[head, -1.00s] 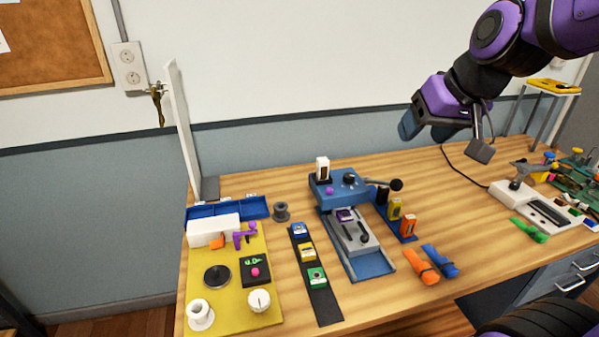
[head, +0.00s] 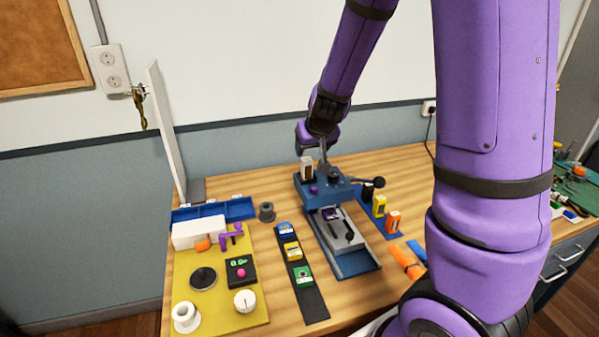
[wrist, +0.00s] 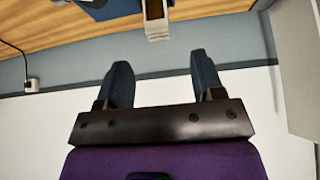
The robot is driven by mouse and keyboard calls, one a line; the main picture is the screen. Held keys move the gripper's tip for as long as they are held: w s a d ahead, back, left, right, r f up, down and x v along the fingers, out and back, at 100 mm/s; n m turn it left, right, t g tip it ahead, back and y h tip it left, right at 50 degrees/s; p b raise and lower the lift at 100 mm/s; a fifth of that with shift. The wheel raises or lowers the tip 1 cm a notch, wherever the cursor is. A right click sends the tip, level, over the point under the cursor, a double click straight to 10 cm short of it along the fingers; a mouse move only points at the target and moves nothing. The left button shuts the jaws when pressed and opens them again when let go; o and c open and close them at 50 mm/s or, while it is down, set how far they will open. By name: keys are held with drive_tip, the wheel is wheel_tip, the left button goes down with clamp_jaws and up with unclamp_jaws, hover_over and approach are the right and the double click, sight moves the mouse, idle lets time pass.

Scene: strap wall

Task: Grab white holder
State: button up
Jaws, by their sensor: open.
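A small white holder (head: 307,168) with a dark slot stands upright on top of the blue press (head: 338,190). In the wrist view the white holder (wrist: 157,28) shows at the top middle, ahead of and roughly centred between my fingertips. My gripper (wrist: 160,62) is open and empty, with clear space between its two dark fingers and the holder. In the head view the gripper is behind the press, close to the holder, and its fingers are mostly hidden.
A yellow board (head: 217,285) with a white block, knob and spool lies left. A black strip (head: 304,285) holds several coloured blocks. A black-knobbed lever (head: 372,182) sticks out right of the press. A white upright panel (head: 166,130) stands at the back left.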

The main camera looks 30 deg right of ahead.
sight(307, 159)
drive_tip(key=shift+x, duration=5.25)
drive_tip(key=shift+d, duration=0.1)
drive_tip(key=c, duration=1.1)
drive_tip(key=shift+o, duration=0.2)
drive_tip(key=shift+r, duration=0.1)
